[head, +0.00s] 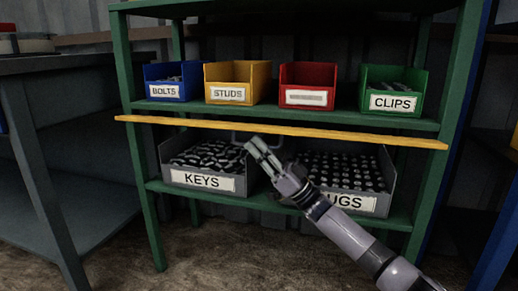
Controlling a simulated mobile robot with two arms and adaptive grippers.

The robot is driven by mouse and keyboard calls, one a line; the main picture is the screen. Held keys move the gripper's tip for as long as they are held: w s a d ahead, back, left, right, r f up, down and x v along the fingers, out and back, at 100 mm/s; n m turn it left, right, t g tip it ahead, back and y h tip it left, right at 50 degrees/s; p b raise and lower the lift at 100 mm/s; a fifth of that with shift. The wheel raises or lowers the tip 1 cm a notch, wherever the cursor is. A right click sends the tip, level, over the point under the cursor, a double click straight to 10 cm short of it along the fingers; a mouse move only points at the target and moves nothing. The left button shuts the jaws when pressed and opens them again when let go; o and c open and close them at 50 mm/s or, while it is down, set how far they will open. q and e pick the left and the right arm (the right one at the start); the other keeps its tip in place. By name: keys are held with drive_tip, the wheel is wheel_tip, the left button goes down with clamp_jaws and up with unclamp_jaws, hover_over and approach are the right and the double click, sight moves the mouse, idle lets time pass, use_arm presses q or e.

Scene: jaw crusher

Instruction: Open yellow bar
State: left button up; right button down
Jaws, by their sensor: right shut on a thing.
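The yellow bar (350,134) is a long flat strip across the front of the green shelf unit, just below the upper shelf board. Its ends reach past both front posts. A thin grey handle (236,139) shows at the bar's lower edge near the middle. My right gripper (257,146) reaches up from the lower right and is shut on this handle, just below the bar. The exact contact is small and partly hidden by the fingers. My left gripper is not in view.
Blue BOLTS (164,92), yellow STUDS (228,94), red (305,97) and green CLIPS (390,103) bins stand on the upper shelf. Grey KEYS (200,182) and LUGS (350,203) bins stand below, behind my right arm. A dark table (50,66) stands at left.

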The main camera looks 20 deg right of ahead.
drive_tip(key=c, duration=1.7)
unclamp_jaws()
drive_tip(key=shift+s, duration=0.1)
drive_tip(key=v, duration=1.2)
